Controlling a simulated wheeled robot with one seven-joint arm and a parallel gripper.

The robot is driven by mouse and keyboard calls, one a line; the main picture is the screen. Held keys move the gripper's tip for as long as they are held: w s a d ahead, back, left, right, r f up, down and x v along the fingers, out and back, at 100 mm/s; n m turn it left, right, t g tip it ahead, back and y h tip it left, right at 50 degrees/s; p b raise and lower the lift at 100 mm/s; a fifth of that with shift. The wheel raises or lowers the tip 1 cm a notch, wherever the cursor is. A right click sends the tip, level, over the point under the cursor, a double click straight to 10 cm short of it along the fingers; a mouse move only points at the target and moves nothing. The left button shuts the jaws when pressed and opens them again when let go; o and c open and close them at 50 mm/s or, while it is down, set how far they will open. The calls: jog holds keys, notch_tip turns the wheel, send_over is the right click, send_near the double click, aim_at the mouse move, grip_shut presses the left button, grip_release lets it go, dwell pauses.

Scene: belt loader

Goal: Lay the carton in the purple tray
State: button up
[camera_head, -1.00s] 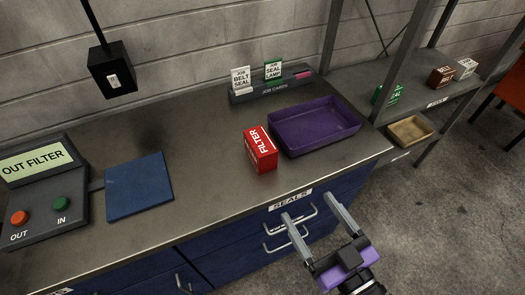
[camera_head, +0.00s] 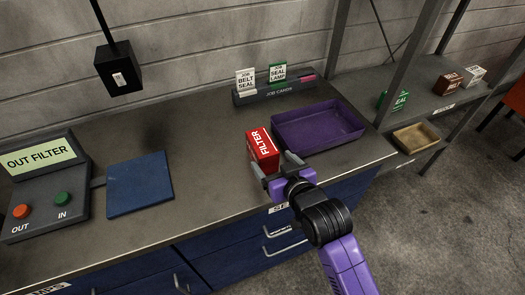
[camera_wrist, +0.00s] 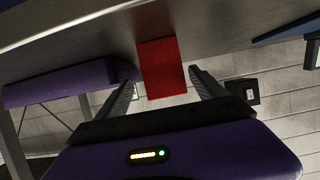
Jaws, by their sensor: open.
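The carton (camera_head: 261,146) is a red box with white FILTER lettering, standing upright on the grey bench. The purple tray (camera_head: 352,131) lies just right of and behind the carton and looks empty. My gripper (camera_head: 273,172) is open at the carton's near side, and its fingers hide the carton's lower front. In the wrist view the carton (camera_wrist: 161,68) shows as a red face ahead, between the two fingers (camera_wrist: 162,92). I cannot tell whether the fingers touch it. The tray (camera_wrist: 62,84) is at the left there.
A blue mat (camera_head: 140,184) and a control box (camera_head: 42,190) reading OUT FILTER are on the left. A job card rack (camera_head: 275,92) stands behind. Shelving with a small tan tray (camera_head: 416,137) is at the right. Bench between mat and carton is clear.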

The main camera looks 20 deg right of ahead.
jog(key=shift+a+p+x, duration=0.15)
jog(key=shift+p+x, duration=0.15)
jog(key=shift+x, duration=1.55)
jog(key=shift+a+p+x, duration=0.15)
jog(key=shift+p+x, duration=0.15)
jog(key=shift+x, duration=1.55)
jog(key=shift+r, duration=0.1)
grip_shut()
jog(key=shift+r, duration=0.1)
notch_tip(320, 180, up, 20)
jog(key=shift+b, duration=0.35)
